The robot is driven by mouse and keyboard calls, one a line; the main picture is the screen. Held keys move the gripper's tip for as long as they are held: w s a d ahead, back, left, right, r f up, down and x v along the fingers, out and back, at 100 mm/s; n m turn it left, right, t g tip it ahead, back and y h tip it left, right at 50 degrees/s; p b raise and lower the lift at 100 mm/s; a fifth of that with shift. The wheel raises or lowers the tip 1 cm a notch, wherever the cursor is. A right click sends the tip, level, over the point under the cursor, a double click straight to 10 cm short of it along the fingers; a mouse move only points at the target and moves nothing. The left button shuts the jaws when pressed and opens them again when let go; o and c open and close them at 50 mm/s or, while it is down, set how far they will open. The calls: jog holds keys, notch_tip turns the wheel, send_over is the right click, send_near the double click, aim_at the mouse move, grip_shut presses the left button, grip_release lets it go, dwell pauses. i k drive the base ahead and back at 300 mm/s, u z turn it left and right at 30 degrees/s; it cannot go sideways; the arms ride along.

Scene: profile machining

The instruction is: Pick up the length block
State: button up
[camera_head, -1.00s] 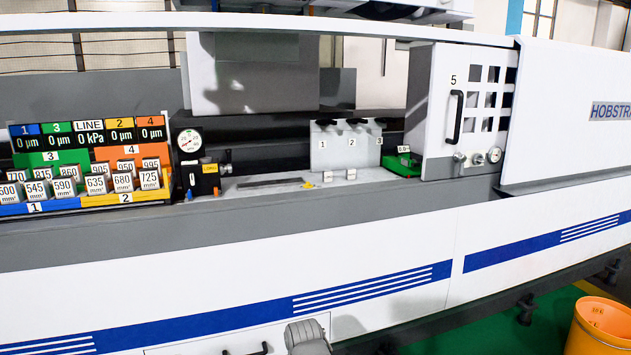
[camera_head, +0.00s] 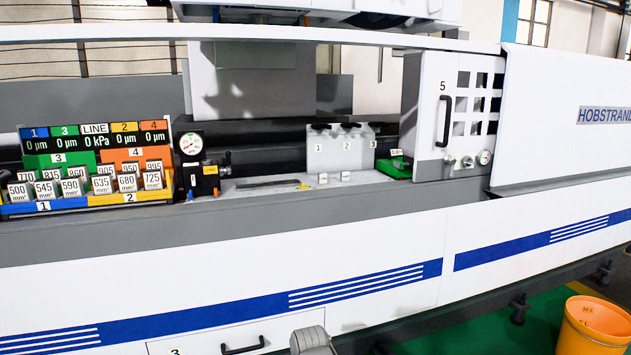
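White length blocks with printed numbers stand in a coloured rack on the left of the machine. The front row reads 500 (camera_head: 18,191), 545 (camera_head: 45,189), 590 (camera_head: 72,187), 635 (camera_head: 102,184), 680 (camera_head: 127,181) and 725 (camera_head: 152,180). The blue tray (camera_head: 70,204), marked 1, and the yellow tray (camera_head: 150,195), marked 2, hold them. More blocks stand behind in the green tray (camera_head: 40,161), marked 3, and the orange tray (camera_head: 120,154), marked 4, partly hidden. The task does not say which block. My gripper is not in view; a grey rounded part, probably mine, shows at the bottom.
A display panel (camera_head: 93,140) rises behind the blocks. A dial gauge (camera_head: 190,143) stands right of the rack. Two small white blocks (camera_head: 334,178) lie on the grey ledge. An orange bin (camera_head: 595,335) stands lower right.

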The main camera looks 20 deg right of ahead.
aim_at(322, 176)
jog(key=z, duration=0.1)
jog(key=i, duration=0.95)
jog(key=u, duration=0.05)
